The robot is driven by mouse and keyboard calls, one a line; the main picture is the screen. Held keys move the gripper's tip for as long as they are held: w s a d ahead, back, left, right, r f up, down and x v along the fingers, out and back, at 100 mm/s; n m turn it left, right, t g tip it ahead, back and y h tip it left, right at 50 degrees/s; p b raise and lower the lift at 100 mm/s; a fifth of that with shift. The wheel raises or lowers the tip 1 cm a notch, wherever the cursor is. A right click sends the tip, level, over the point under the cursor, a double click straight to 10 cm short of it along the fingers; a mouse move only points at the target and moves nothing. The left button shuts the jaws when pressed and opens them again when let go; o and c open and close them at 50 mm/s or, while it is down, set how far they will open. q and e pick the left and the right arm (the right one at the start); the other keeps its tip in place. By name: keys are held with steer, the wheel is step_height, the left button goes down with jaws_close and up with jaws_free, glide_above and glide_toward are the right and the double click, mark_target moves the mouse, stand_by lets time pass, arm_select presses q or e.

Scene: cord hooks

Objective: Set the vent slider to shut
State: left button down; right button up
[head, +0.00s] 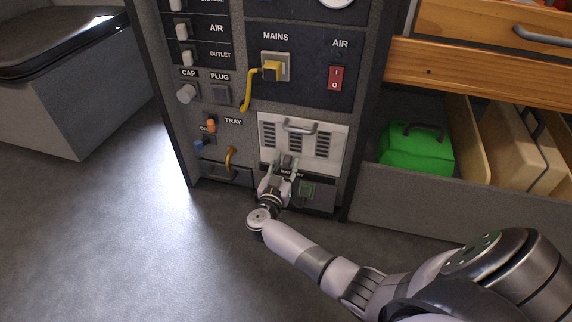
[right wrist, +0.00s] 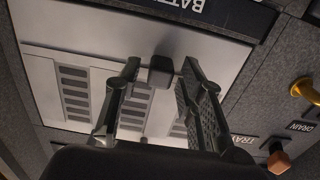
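The vent (head: 337,128) is a white panel with several slotted grilles and a grey handle (head: 300,128) near its top, low on the console. My right gripper (head: 286,163) is at the panel's lower edge. In the right wrist view its fingers are apart, one on each side of the knob, with visible gaps. The slider's setting marks cannot be read. My left gripper is not in view.
An orange knob (head: 211,125) and a yellow lever (head: 230,156) sit left of the vent. An open drawer with a green case (head: 415,152) is at right. The floor is clear.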

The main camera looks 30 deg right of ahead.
jaws_close()
stand_by(0.6)
